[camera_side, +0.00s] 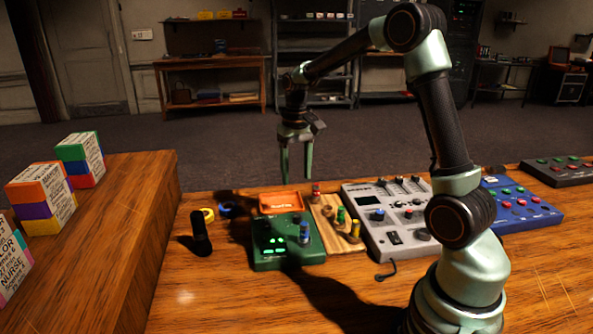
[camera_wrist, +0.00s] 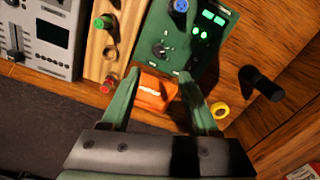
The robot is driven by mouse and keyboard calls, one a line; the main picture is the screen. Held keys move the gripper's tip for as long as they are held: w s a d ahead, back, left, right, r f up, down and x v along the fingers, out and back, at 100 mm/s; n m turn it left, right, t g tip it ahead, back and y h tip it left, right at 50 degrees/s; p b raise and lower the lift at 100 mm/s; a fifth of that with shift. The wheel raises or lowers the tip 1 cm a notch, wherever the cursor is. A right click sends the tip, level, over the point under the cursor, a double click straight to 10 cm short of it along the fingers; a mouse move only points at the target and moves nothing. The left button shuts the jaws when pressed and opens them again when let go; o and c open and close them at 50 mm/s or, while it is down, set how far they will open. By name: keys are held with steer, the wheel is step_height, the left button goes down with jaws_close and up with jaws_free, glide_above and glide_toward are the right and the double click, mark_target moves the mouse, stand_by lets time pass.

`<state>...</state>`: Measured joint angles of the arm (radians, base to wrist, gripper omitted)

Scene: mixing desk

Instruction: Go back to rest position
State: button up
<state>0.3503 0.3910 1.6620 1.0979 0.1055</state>
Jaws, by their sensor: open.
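My gripper (camera_side: 297,165) hangs above the desk, pointing down, over the area of the orange box and the green device in the side view. In the wrist view my gripper (camera_wrist: 158,90) is open, with its two green fingers apart and nothing held between them. The orange box (camera_side: 281,202) sits at the back edge of the green device (camera_side: 270,257); in the wrist view the orange box (camera_wrist: 153,95) shows between and beyond the fingers. The green device (camera_wrist: 180,40) has lit green displays and a blue knob. My arm rises from the desk at the right.
A wooden board (camera_side: 335,218) with coloured knobs stands beside a grey mixer (camera_side: 385,215). A blue button panel (camera_side: 520,205) is farther right. A black upright object (camera_side: 201,237) and a yellow ring (camera_side: 207,214) are at left. Several labelled colour blocks (camera_side: 42,212) sit on a raised wooden surface.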

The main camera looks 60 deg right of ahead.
steer(key=s+a+r+n+t, duration=0.2)
steer(key=s+a+r, duration=0.2)
steer(key=s+a, duration=0.2)
steer(key=s+a+r+n+t, duration=0.3)
steer(key=s+a+r, duration=0.2)
steer(key=a, duration=0.4)
steer(key=shift+s+t, duration=0.3)
steer(key=shift+s, duration=0.5)
steer(key=shift+w, duration=0.1)
